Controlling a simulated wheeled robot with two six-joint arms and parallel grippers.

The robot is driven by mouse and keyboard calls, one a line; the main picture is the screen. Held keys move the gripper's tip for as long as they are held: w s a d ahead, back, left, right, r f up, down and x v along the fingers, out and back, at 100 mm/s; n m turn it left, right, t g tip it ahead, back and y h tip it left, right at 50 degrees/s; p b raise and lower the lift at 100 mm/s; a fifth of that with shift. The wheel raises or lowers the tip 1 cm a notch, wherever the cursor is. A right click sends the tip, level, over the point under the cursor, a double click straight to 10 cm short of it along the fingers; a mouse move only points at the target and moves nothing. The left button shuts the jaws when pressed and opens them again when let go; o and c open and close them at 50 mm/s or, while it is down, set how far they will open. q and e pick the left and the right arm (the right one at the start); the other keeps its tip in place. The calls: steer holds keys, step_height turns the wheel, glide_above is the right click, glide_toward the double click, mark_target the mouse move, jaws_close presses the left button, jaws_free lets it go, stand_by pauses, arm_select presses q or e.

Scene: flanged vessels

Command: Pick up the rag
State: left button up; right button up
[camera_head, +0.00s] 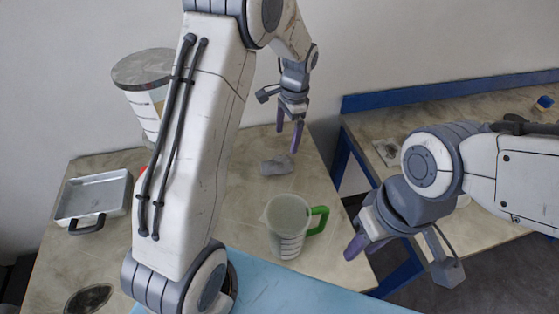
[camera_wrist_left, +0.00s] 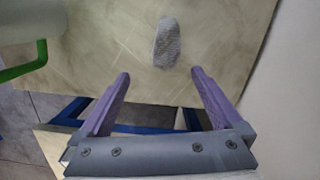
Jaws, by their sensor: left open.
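The rag is a small grey crumpled cloth (camera_head: 277,165) lying flat on the table, right of my left arm in the head view. It also shows in the left wrist view as a grey patch (camera_wrist_left: 167,43), beyond the fingertips and roughly centred between them. My left gripper (camera_head: 289,134) is open and empty, pointing down above the table behind the rag. Its two purple fingers stand apart in the left wrist view (camera_wrist_left: 160,73). My right gripper (camera_head: 355,246) is near the table's right edge, away from the rag; its finger gap is not clear.
A clear measuring jug with a green handle (camera_head: 288,222) stands in front of the rag. A metal tray (camera_head: 93,197) lies at the left, and a tall lidded container (camera_head: 147,85) stands at the back. A second table with a blue edge (camera_head: 440,92) is at the right.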

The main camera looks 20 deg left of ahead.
arm_select(q)
steer(key=p, duration=0.1)
glide_above(278, 161)
steer(key=f, duration=0.5)
steer(key=shift+w+d+f, duration=0.3)
steer(key=shift+d, duration=0.1)
steer(key=f, duration=0.1)
steer(key=f+p, duration=0.1)
steer(key=f, duration=0.1)
steer(key=f+p, duration=0.1)
steer(key=shift+s+a+f, duration=0.25)
steer(key=shift+s+f, duration=0.05)
steer(key=shift+f, duration=0.55)
steer(key=c, duration=1.4)
